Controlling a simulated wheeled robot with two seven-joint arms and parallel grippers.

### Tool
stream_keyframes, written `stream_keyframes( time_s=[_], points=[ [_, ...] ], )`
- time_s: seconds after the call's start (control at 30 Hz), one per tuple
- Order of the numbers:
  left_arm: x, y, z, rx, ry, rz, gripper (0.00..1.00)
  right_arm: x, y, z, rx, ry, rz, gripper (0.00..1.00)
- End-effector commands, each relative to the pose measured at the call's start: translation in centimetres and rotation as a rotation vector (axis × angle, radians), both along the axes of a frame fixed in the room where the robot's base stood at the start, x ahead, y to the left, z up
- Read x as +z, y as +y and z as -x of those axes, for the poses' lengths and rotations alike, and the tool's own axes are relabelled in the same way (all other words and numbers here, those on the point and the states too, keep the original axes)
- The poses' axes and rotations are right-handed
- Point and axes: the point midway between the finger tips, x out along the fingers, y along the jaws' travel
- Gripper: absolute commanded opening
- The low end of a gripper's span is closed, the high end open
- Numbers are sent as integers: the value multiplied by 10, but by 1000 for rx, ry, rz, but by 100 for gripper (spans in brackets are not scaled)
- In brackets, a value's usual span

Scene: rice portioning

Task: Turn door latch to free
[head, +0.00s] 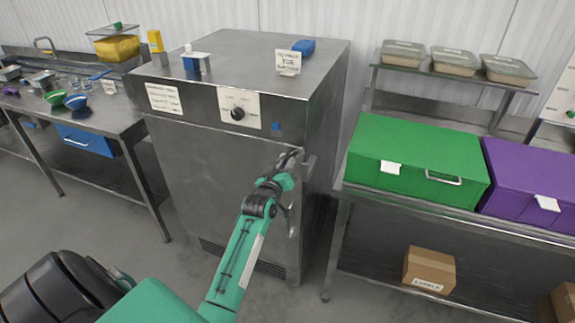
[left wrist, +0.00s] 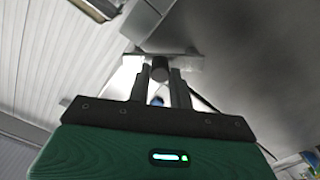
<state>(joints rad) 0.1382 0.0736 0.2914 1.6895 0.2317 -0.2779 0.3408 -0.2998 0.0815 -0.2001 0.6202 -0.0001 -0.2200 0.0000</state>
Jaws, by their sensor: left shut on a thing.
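A steel cabinet (head: 215,165) with a closed front door stands in the middle of the head view. Its door latch (head: 308,165) is at the door's right edge, near the top. My left gripper (head: 289,160) is at the latch, and its arm comes up from below. In the left wrist view, the two fingers of the left gripper (left wrist: 160,88) are closed on the latch's dark round end (left wrist: 160,68). The fingers partly hide the latch, so its exact angle is hard to tell. My right gripper is in neither view.
A dial (head: 238,113) sits on the panel above the door. A steel table (head: 122,118) with bowls is at the left. A shelf with a green crate (head: 415,140) and a purple crate (head: 530,175) is close at the right. Grey floor lies in front.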

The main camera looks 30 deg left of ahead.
Motion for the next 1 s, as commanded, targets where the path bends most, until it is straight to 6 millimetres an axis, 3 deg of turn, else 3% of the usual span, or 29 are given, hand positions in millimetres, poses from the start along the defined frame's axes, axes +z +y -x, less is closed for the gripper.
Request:
stream_keyframes(
  time_s=[0.4,1.0],
  points=[
    [15,16,4,1,-95,387,0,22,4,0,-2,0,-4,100],
    [18,37,9,1,-198,820,0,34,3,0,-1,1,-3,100]
  ],
)
